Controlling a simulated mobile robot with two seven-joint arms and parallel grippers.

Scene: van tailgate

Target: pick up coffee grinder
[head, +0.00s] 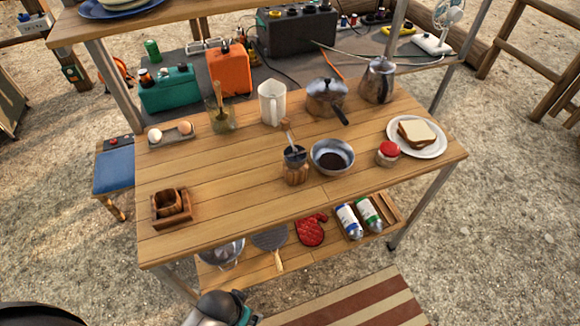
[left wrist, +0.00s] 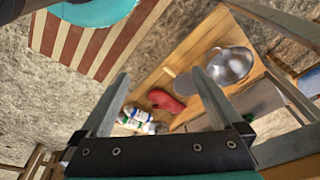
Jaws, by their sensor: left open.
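The coffee grinder (head: 296,170) stands upright near the front middle of the wooden tabletop (head: 230,190). It has a wooden body, a dark metal top and a crank with a wooden knob. In the left wrist view my left gripper (left wrist: 161,76) is open, with nothing between its fingers. That view looks down on the lower shelf and the ground, and the grinder does not show there. In the head view part of my arm shows low at the bottom edge, below the tabletop and apart from the grinder. My right gripper is not in view.
A metal bowl (head: 333,156) stands close right of the grinder. A red-lidded jar (head: 388,153), sandwich plate (head: 435,148), white pitcher (head: 272,103) and pot (head: 326,97) stand around. The lower shelf holds a red mitt (head: 311,229) and bottles (head: 348,221).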

